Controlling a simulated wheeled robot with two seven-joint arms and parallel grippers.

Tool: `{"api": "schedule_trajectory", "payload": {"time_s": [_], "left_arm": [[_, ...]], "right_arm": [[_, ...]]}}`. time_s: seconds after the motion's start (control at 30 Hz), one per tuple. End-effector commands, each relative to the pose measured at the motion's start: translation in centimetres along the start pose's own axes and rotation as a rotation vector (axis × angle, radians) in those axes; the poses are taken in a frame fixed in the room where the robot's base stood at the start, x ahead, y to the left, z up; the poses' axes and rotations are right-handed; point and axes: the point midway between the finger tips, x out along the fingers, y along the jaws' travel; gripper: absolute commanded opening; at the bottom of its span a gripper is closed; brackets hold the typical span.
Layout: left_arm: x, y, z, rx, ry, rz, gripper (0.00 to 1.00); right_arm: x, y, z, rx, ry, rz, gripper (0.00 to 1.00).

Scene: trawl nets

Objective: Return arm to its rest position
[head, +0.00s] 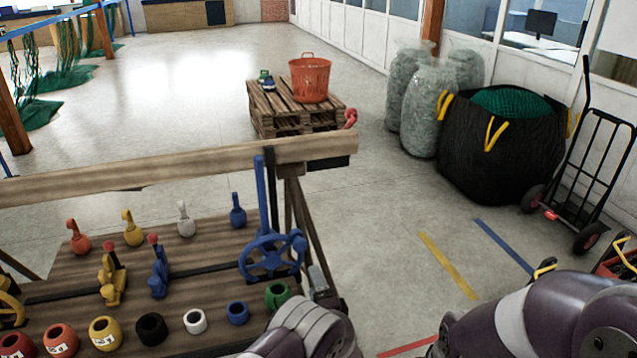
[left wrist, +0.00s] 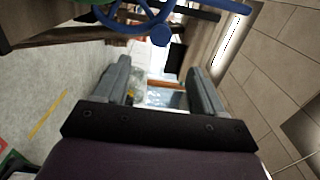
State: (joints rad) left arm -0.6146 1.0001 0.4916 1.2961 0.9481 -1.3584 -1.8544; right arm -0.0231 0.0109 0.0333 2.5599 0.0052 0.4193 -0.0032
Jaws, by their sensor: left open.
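My left gripper (head: 322,286) is beside the right end of the wooden workbench (head: 150,240), near the blue handwheel (head: 272,254). In the left wrist view my left gripper (left wrist: 160,82) has its two grey fingers well apart with nothing between them. The blue handwheel also shows at the top of that view (left wrist: 135,14), beyond the fingers. Part of my right arm (head: 545,318) fills the lower right of the head view. My right gripper is not visible.
The bench holds coloured rings, shackles and levers. A pallet (head: 275,112) with an orange basket (head: 310,78) stands behind. Clear bags (head: 420,105), a black net sack (head: 500,150) and a hand truck (head: 590,170) stand right.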

Motion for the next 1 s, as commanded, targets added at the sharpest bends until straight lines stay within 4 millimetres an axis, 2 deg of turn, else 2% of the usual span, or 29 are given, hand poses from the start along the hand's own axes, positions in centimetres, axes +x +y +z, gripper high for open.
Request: {"api": "schedule_trajectory", "payload": {"time_s": [0.07,0.17,0.2,0.23,0.27,0.3,0.37,0.4,0.47,0.5,0.6,0.7,0.83,1.0], "left_arm": [[0.0,0.9,-0.3,-0.100,0.014,0.044,0.69],[-1.8,6.2,-1.8,-0.320,0.094,0.301,0.69],[-3.7,8.6,-2.3,-0.420,0.114,0.472,0.69],[-5.3,9.7,-2.4,-0.504,0.106,0.617,0.69],[-6.9,10.2,-1.9,-0.582,0.072,0.759,0.69],[-9.1,10.1,-0.6,-0.674,-0.008,0.937,0.69],[-12.7,8.5,3.0,-0.776,-0.195,1.168,0.69],[-15.0,7.0,5.8,-0.816,-0.329,1.272,0.69],[-18.1,4.4,10.2,-0.843,-0.523,1.370,0.69],[-19.9,2.6,13.1,-0.853,-0.634,1.404,0.69],[-23.7,-1.6,19.5,-0.861,-0.841,1.424,0.69],[-25.5,-5.0,24.0,-0.898,-0.891,1.377,0.69],[-24.1,-7.5,25.6,-1.018,-0.870,1.284,0.69],[-23.8,-7.6,25.9,-1.036,-0.880,1.273,0.69]], "right_arm": [[0.0,0.0,0.0,0.000,0.000,0.000,0.43],[0.0,0.0,0.0,0.000,0.000,0.000,0.43],[0.0,0.0,0.0,0.000,0.000,0.000,0.43],[-0.1,0.0,0.0,0.000,0.000,0.000,0.43],[-0.1,0.0,0.0,0.000,0.000,0.000,0.43],[-0.1,0.0,0.0,0.000,0.000,0.000,0.43],[-0.1,0.0,0.0,0.000,0.000,0.000,0.43],[0.0,0.0,0.0,0.000,0.000,0.000,0.43],[0.0,0.0,0.0,0.000,0.000,0.000,0.43],[0.0,0.0,0.0,0.000,0.000,0.000,0.43],[0.0,0.0,0.0,0.000,0.000,0.000,0.43],[0.0,0.0,0.0,0.000,0.000,0.000,0.43],[0.0,0.0,0.0,0.000,0.000,0.000,0.43],[0.0,0.0,0.0,0.000,0.000,0.000,0.43]]}}
